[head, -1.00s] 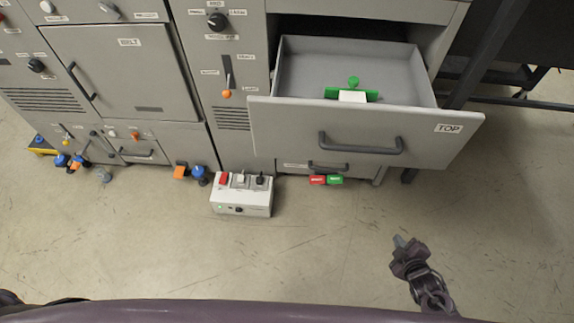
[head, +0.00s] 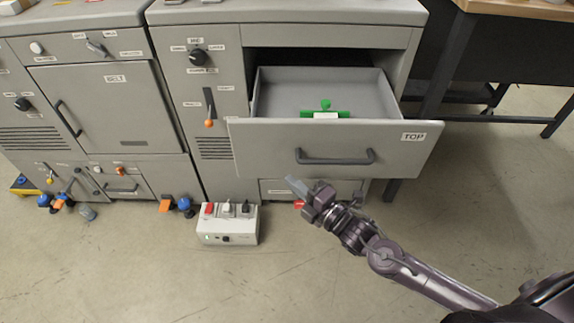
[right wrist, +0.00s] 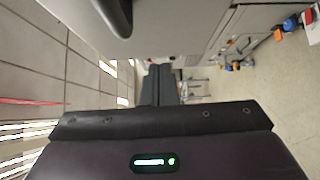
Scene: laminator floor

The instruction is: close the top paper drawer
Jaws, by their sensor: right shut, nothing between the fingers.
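The top paper drawer (head: 255,153) is a grey drawer pulled well out of the cabinet, with a "TOP" label on its front and a dark bar handle (head: 337,158). Inside it is a green piece with a knob (head: 326,106) by a white block. My right gripper (head: 298,187) is shut and empty, just below the handle and in front of the drawer front in the head view. Whether it touches the drawer cannot be told. In the right wrist view the closed fingers (right wrist: 160,85) show beside a large grey surface. My left gripper is not in view.
A lower drawer (head: 275,188) is shut beneath the top one, partly hidden by my right gripper. A white switch box (head: 229,224) stands on the floor left of it. A dark-legged table (head: 445,65) stands at the right.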

